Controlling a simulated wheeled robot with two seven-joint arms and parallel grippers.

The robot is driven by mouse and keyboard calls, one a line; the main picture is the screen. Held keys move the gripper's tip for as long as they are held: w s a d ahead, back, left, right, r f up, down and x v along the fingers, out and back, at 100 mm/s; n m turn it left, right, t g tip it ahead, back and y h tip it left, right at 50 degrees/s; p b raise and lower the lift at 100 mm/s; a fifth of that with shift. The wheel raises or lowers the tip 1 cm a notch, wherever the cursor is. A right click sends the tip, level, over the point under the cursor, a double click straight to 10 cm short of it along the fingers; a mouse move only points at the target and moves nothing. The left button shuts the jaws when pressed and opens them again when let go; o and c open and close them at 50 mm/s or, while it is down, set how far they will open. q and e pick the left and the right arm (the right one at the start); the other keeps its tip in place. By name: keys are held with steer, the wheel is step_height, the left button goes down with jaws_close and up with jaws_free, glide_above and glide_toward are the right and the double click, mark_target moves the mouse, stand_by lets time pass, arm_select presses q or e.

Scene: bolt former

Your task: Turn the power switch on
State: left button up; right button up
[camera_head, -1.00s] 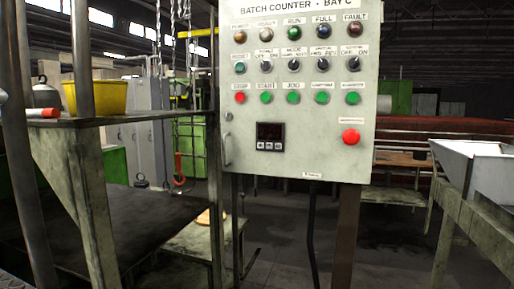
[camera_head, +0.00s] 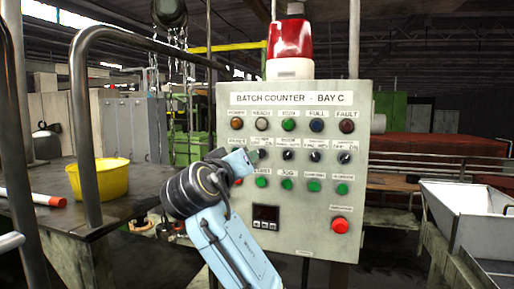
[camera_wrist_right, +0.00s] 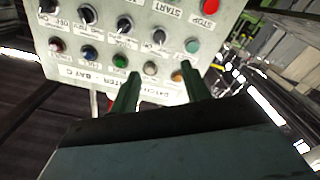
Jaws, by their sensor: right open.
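The grey control panel (camera_head: 300,225), titled BATCH COUNTER - BAY C, faces me in the head view. Its second row holds several black rotary knobs; their small labels are blurred, so I cannot read which is the power switch. One OFF ON knob (camera_head: 345,157) is at the row's right end. My right gripper (camera_head: 250,157) is at the left part of this row and covers the reset button area. In the right wrist view its two dark fingers (camera_wrist_right: 158,74) are apart and empty, with a black knob (camera_wrist_right: 158,37) just beyond them. Contact is not visible.
A red beacon (camera_head: 291,42) tops the panel. A red push button (camera_head: 341,225) is at its lower right. A white hopper (camera_head: 465,205) stands at right.

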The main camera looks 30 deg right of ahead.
mark_target(259, 153)
steer(key=p+x, duration=0.4)
steer(key=x, duration=0.8)
steer(key=shift+w+d+f, duration=0.1)
steer(key=shift+w+d, duration=0.2)
steer(key=shift+d, duration=0.05)
